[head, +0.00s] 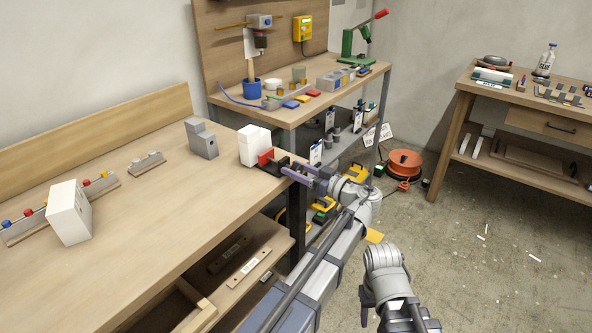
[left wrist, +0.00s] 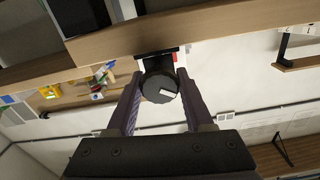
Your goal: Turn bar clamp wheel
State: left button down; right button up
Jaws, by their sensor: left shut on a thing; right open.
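The bar clamp's wheel (left wrist: 160,86) is a dark round knob with a white mark on its face, in the middle of the left wrist view. The purple fingers of my left gripper (left wrist: 160,76) lie on either side of it, shut on it. In the head view my left gripper (head: 294,172) is at the table's right end, by the clamp's dark part (head: 281,166) and red jaw (head: 265,156). The jaw is beside a white block (head: 252,143). The wheel is hidden there by my gripper. My right gripper (head: 397,306) is low in the head view, apart from everything; its fingers hardly show.
The wooden workbench (head: 140,195) also carries a grey block (head: 201,139), a white box (head: 69,213) and rails with coloured knobs. A second bench (head: 290,112) with tools stands behind the clamp. Open floor (head: 480,260) lies to the right, with an orange cable reel (head: 404,164).

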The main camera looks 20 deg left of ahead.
pick_arm(q)
jog(key=shift+m, duration=0.7)
jog(key=shift+c, duration=1.4)
grip_release()
jog(key=shift+d, duration=0.1)
